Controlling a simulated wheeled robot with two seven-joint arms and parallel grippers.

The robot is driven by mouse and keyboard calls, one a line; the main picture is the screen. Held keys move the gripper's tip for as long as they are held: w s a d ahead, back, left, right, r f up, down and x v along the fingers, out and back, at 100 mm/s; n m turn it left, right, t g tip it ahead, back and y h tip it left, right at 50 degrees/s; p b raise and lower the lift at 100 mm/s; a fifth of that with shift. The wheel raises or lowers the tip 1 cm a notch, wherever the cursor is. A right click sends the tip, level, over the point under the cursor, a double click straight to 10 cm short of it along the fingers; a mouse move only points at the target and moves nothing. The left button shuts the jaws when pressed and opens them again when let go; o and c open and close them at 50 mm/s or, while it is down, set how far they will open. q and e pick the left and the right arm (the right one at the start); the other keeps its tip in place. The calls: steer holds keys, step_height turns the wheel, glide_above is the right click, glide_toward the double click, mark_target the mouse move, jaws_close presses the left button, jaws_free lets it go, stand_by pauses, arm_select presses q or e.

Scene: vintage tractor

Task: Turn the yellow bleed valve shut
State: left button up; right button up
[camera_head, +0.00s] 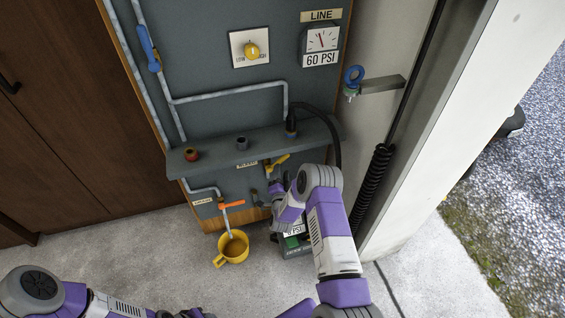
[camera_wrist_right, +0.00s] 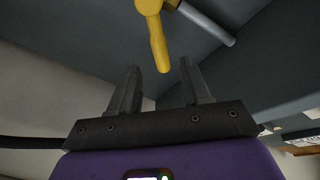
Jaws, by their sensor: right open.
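The yellow bleed valve (camera_head: 277,160) is on the lower part of the grey panel, under the shelf, beside a small label. In the right wrist view its yellow lever (camera_wrist_right: 158,45) hangs from a round hub on a grey pipe. My right gripper (camera_head: 268,190) is just below the valve in the head view. In the wrist view its two fingers (camera_wrist_right: 160,75) are apart and empty. The lever's free end shows between the fingertips, touching neither; its exact depth is unclear. My left arm is at the bottom left; its gripper is mostly cut off.
A grey shelf (camera_head: 240,147) juts out above the valve. An orange-handled tap (camera_head: 232,204) sits left, over a yellow cup (camera_head: 233,248) on the floor. A dark box (camera_head: 293,243) stands below my right arm. A coiled black hose (camera_head: 372,185) hangs at the right.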

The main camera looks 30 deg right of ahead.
mark_target(282, 161)
steer(key=b+x, duration=0.2)
steer(key=x, duration=0.5)
steer(key=shift+w+d+r, duration=0.15)
steer(key=shift+w+d, duration=0.05)
steer(key=shift+c, duration=0.4)
jaws_close()
